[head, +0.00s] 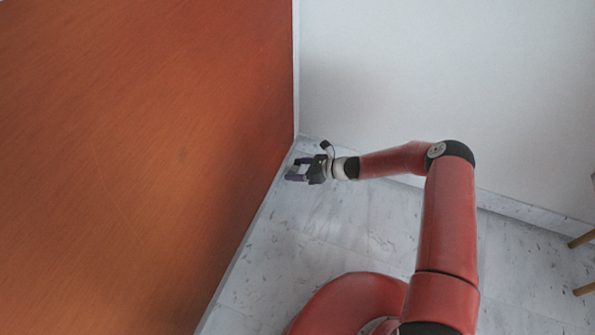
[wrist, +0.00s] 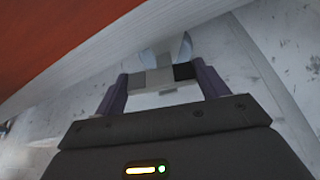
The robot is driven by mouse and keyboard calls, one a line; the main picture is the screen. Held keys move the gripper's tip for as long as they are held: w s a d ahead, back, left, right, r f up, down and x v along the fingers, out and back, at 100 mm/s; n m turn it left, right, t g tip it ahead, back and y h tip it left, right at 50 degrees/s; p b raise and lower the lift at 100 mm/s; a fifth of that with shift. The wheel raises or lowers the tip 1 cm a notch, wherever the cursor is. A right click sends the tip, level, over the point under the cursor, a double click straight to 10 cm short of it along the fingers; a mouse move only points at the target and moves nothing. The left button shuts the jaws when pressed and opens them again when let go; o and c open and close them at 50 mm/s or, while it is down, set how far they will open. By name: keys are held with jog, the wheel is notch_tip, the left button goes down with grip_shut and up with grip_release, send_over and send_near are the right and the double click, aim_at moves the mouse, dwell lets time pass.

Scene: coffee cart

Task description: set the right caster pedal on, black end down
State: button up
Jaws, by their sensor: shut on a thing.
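In the wrist view, my gripper (wrist: 160,73) has its two purple fingers shut on the caster pedal (wrist: 158,78). The pedal is a short bar lying across between the fingers. Its black end (wrist: 184,71) is at the right finger and its pale grey end is at the left finger. A grey rounded part, apparently the caster (wrist: 184,46), shows just beyond the pedal below the cart's edge; most of it is hidden. I cannot tell whether pedal and caster touch. In the head view, my gripper (head: 298,170) is low beside the cart's far corner; the pedal is too small to make out.
The cart's orange wooden panel (head: 140,140) fills the left, with a pale lower edge (wrist: 75,62) close over the fingers. A white wall (head: 450,80) stands behind.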

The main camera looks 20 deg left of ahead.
dwell(0.4)
jog(key=o, duration=1)
jog(key=shift+d, duration=0.1)
jog(key=p+v, duration=0.1)
jog(key=v, duration=0.6)
jog(key=shift+d+r, duration=0.15)
jog(key=shift+d, duration=0.2)
